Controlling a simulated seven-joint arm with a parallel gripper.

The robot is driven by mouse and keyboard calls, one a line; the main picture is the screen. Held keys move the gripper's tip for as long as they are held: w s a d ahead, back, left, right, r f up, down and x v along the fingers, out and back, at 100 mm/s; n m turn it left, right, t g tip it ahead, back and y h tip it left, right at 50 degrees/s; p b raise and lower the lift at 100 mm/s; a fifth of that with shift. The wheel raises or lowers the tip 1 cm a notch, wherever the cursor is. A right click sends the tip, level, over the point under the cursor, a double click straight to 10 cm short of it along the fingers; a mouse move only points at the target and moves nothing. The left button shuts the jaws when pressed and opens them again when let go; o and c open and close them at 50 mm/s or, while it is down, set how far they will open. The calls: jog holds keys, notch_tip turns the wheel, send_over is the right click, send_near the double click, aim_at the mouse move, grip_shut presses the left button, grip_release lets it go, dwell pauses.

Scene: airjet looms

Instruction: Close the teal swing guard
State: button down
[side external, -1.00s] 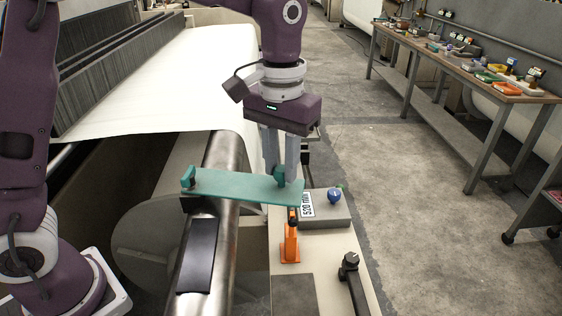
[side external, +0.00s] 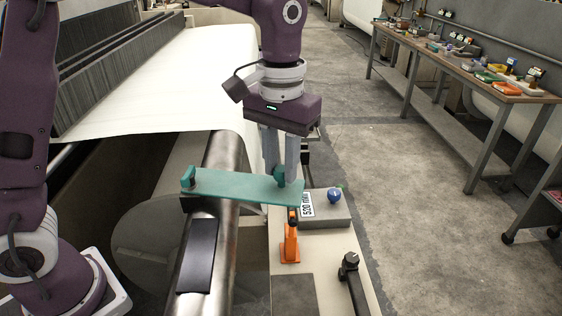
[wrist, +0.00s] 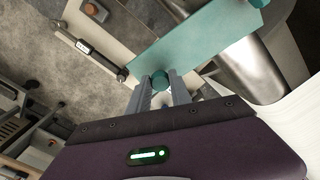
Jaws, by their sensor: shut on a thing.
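The teal swing guard (side external: 232,185) is a flat bar that lies across the steel roller (side external: 214,240), from a hinge block (side external: 187,178) at its left end to the beige ledge at its right end. My gripper (side external: 280,178) points down over the right end of the guard and is shut on its round teal knob. In the wrist view the guard (wrist: 195,45) reaches up and to the right, and my fingers (wrist: 162,92) stand on both sides of the knob (wrist: 160,78). The knob is partly hidden by the fingers in the side view.
An orange bracket (side external: 289,243) stands on the beige ledge just below the guard's right end. A grey box with a blue knob (side external: 334,195) and a black lever (side external: 350,275) are to the right. A workbench (side external: 470,75) with small parts stands at the back right.

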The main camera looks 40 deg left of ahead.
jog(key=shift+s+d+m, duration=0.45)
jog(key=shift+s+m, duration=0.05)
jog(key=s+m, duration=0.4)
jog(key=s, duration=0.1)
jog(key=s+d+m, duration=0.1)
jog(key=s+m, duration=0.3)
jog(key=s, duration=0.2)
jog(key=s+m, duration=0.4)
jog(key=s, duration=0.1)
jog(key=shift+s+d, duration=0.35)
jog(key=shift+d, duration=0.05)
jog(key=shift+s+a+m, duration=0.3)
jog(key=shift+s+m, duration=0.25)
jog(key=shift+s+a+m, duration=0.3)
jog(key=shift+s+m, duration=0.2)
jog(key=shift+m, duration=0.05)
jog(key=c, duration=1.2)
grip_release()
jog(key=shift+o, duration=0.2)
jog(key=shift+r, duration=0.15)
notch_tip(320, 180, up, 7)
jog(key=a+f+n+t, duration=0.1)
jog(key=a+n+t, duration=0.1)
jog(key=a+n, duration=0.3)
jog(key=s+a+f+n+t, duration=0.1)
jog(key=a+f+n+t, duration=0.1)
jog(key=a+n, duration=0.4)
jog(key=shift+s+f+n+t, duration=0.25)
jog(key=shift+n+t, duration=0.55)
jog(key=shift+n, duration=0.4)
